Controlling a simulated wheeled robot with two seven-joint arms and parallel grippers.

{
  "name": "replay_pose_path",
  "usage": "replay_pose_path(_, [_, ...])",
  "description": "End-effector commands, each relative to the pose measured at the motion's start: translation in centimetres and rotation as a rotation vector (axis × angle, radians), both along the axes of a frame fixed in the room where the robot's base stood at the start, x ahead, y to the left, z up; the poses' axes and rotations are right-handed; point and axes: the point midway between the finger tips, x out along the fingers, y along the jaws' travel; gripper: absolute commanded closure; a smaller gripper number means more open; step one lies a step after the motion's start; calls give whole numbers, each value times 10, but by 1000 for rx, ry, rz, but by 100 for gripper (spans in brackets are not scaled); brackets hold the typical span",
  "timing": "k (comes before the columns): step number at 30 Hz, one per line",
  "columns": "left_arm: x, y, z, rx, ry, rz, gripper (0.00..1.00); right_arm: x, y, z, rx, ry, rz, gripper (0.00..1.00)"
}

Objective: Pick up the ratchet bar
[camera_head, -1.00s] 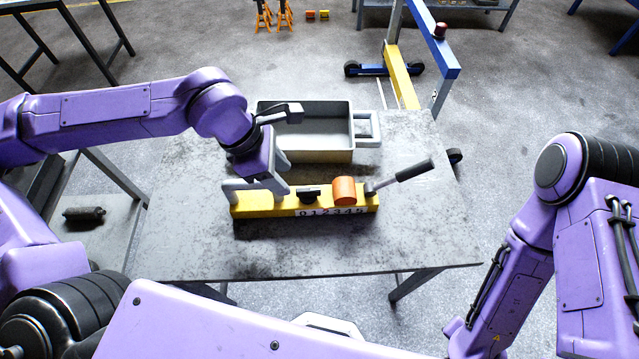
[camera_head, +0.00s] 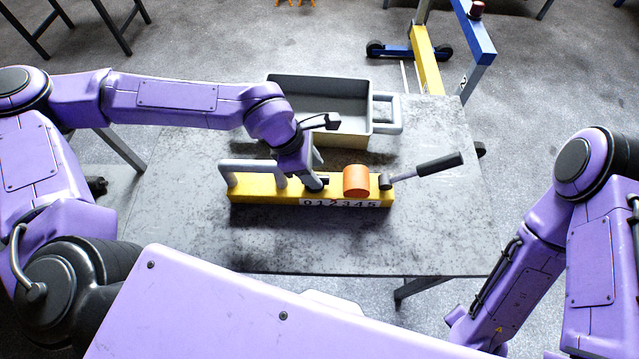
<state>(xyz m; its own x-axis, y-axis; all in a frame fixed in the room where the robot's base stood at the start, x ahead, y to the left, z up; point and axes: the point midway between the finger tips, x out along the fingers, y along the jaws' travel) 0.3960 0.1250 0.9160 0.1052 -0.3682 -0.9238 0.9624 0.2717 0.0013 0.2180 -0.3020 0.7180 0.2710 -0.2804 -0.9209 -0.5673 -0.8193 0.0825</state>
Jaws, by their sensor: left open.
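The ratchet bar looks to be the yellow bar (camera_head: 262,195) lying on the grey table, with a number strip reading 0 to 5 on its front. A grey loop handle (camera_head: 252,167) stands on its left end. An orange cylinder (camera_head: 356,180) and a lever with a black grip (camera_head: 440,165) are at its right end. My left gripper (camera_head: 318,181) is open over the middle of the bar, just left of the orange cylinder. It mostly hides the small black block there. I cannot tell whether the fingers touch the bar. My right gripper is out of view.
A grey open tray (camera_head: 387,114) with a side handle stands behind the bar, close to my left wrist. A blue and yellow frame (camera_head: 428,55) stands on the floor beyond the table (camera_head: 420,240). The front of the table is clear.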

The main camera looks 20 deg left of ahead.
Motion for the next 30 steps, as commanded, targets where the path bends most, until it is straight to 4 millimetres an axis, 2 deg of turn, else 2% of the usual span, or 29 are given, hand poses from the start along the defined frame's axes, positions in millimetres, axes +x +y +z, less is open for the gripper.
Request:
replay_pose_path(4, [1, -6, -17, 1, 2, 1, 53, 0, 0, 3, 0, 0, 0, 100])
replay_pose_path(11, [2, -7, -20, 0, -1, 3, 53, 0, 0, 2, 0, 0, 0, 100])
replay_pose_path(15, [2, -6, -20, 0, -1, 4, 99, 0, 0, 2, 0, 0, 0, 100])
replay_pose_path(30, [2, -6, -20, 1, 0, 4, 100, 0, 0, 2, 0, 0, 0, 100])
